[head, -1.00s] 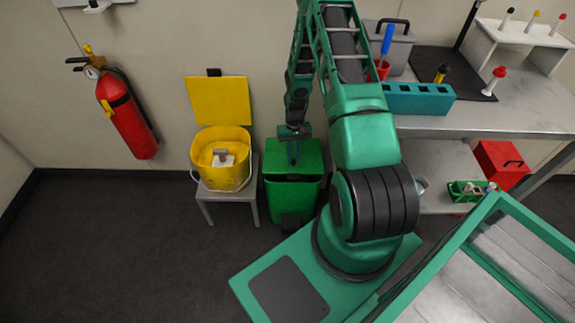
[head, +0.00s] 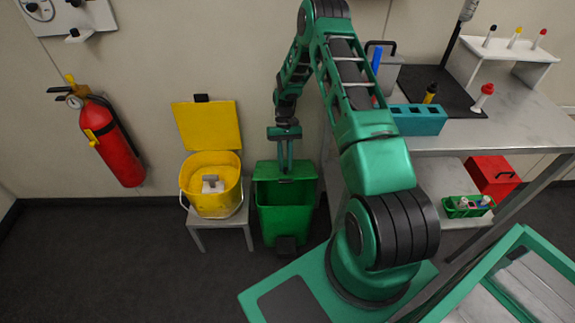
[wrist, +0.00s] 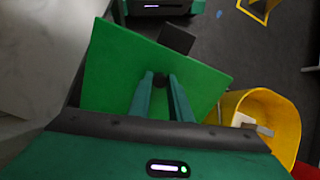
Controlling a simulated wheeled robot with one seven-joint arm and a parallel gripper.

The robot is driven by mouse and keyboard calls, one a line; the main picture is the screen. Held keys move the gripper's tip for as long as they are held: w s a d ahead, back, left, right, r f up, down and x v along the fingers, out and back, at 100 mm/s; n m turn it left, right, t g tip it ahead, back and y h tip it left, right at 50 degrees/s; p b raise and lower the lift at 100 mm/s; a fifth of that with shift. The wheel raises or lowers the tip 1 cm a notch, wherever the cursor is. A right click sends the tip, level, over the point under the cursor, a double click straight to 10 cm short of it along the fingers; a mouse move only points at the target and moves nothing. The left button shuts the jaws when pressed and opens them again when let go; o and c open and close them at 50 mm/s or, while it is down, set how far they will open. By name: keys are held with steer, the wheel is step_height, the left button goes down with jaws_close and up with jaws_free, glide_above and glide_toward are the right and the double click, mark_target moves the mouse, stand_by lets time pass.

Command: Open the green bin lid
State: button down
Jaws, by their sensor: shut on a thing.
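The green bin (head: 285,222) stands on the floor between the yellow bin and the metal bench. Its green lid (head: 302,168) seems tilted up at the back, with a darker area below it on the bin's front side; the exact angle is hard to tell. My gripper (head: 285,171) comes down from above onto the lid. In the wrist view, my gripper's fingers (wrist: 161,84) are shut on a small dark knob (wrist: 160,79) on the green lid (wrist: 115,72). The fingers partly cover the lid there. A black pedal (head: 285,246) shows at the bin's foot.
An open yellow bin (head: 212,200) sits on a small grey stool (head: 222,225) close on the left. A red extinguisher (head: 112,145) hangs on the wall. The metal bench (head: 500,130) stands on the right. The dark floor at front left is clear.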

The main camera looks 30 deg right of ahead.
steer(key=shift+d, duration=0.15)
steer(key=c, duration=1.6)
jaws_free()
steer(key=shift+w, duration=0.1)
steer(key=shift+v, duration=3.7)
steer(key=shift+w, duration=0.15)
